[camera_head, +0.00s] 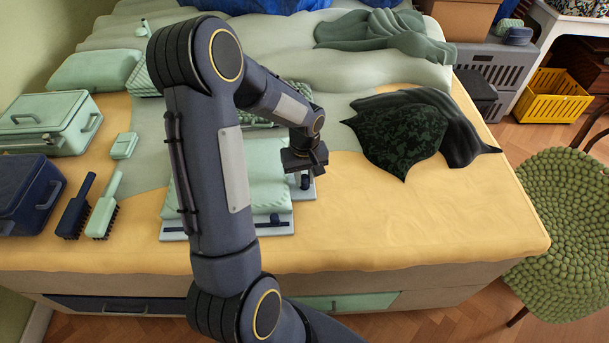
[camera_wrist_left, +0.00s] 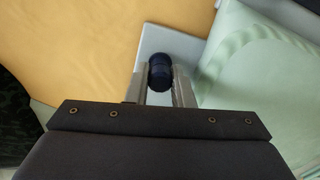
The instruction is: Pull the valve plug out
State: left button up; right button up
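My left gripper (camera_head: 305,177) is over the right edge of a mint-green packed bag on the bed. In the left wrist view its two grey fingers (camera_wrist_left: 160,88) lie against both sides of a dark blue, round valve plug (camera_wrist_left: 160,68), with no clear gap. The gripper looks shut on it. The plug stands over a pale plate (camera_wrist_left: 165,45) beside the green bag (camera_wrist_left: 265,75). In the head view a second dark blue valve (camera_head: 275,220) shows on the front plate (camera_head: 275,229). My arm hides much of the bags. My right gripper is not in view.
A dark patterned cloth (camera_head: 400,135) lies on the bed (camera_head: 430,215) to the right of the gripper. Two brushes (camera_head: 103,208) (camera_head: 76,208), a green case (camera_head: 45,120) and a dark blue case (camera_head: 30,190) lie left. The bed's front right is clear.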

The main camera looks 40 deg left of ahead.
aim_at(305, 176)
pick_arm(q)
grip_shut()
jog(key=shift+r+p, duration=1.25)
jog(key=shift+r, duration=0.6)
